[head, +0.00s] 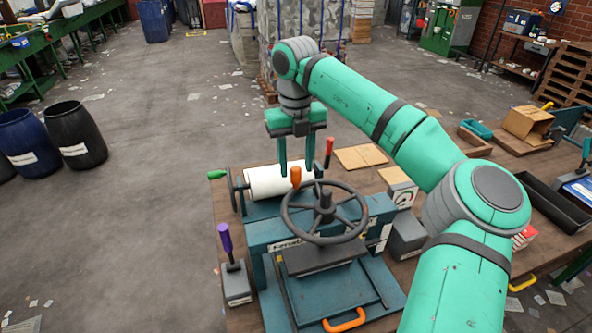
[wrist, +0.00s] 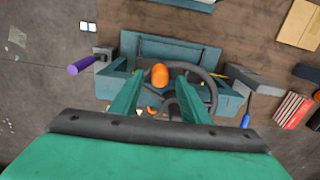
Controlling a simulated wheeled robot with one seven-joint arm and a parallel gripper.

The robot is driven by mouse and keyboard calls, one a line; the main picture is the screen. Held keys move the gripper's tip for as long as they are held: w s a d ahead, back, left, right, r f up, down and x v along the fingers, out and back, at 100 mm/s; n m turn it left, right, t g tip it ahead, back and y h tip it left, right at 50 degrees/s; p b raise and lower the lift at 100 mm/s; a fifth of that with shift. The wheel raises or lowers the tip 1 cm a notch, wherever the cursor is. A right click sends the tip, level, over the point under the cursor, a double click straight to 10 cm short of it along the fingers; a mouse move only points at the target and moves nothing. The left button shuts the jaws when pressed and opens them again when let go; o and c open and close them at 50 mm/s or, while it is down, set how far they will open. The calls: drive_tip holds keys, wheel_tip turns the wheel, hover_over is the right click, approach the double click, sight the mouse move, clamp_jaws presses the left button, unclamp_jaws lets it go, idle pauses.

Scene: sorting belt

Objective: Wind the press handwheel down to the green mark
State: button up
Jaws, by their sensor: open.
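The press (head: 320,240) is a teal machine on the table with a dark handwheel (head: 360,228) on top. The handwheel has an orange knob (head: 295,174) on its rim, at the far left side. My gripper (head: 297,168) points down above that knob, with its two green fingers apart. In the wrist view the orange knob (wrist: 160,76) shows between the fingers of my open gripper (wrist: 158,80), and the handwheel (wrist: 213,90) lies partly behind the right finger. I cannot tell whether the fingers reach the knob's height. I cannot make out a green mark on the press.
A white roller (head: 268,183) with a green-ended crank and a red lever (head: 329,152) stand just behind the wheel. A purple-handled lever (head: 226,240) is at left. A gauge box (head: 398,188) and grey block (head: 407,236) stand at right.

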drive_tip(key=shift+w+a+f, duration=0.1)
drive_tip(key=shift+w+f, duration=0.05)
drive_tip(key=shift+f, duration=1.1)
drive_tip(key=shift+c, duration=0.7)
clamp_jaws()
